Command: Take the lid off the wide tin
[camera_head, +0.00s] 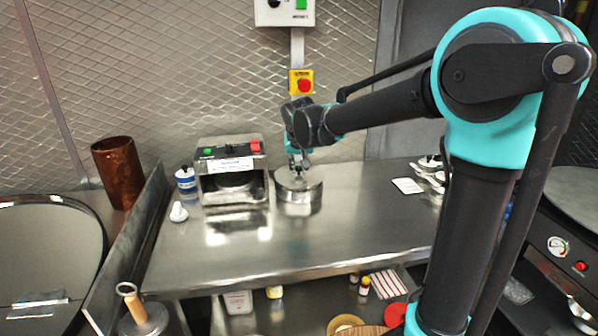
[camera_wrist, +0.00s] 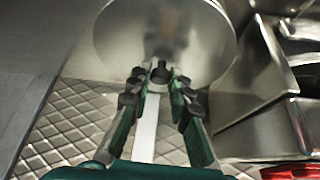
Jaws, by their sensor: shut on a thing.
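The wide tin (camera_head: 299,197) is a low, round, shiny metal container standing on the steel counter, just right of the boxy appliance. My gripper (camera_head: 299,172) is directly over the tin, pointing down. In the wrist view my gripper's two fingers (camera_wrist: 160,78) are shut on the knob. I cannot tell whether the lid rests on the tin or is slightly raised.
A steel appliance (camera_head: 232,172) with green and red buttons stands close left of the tin. A blue-and-white jar (camera_head: 185,180) and a small white item (camera_head: 178,212) are further left. Utensils (camera_head: 430,175) lie at the right. The counter front (camera_head: 300,245) is clear.

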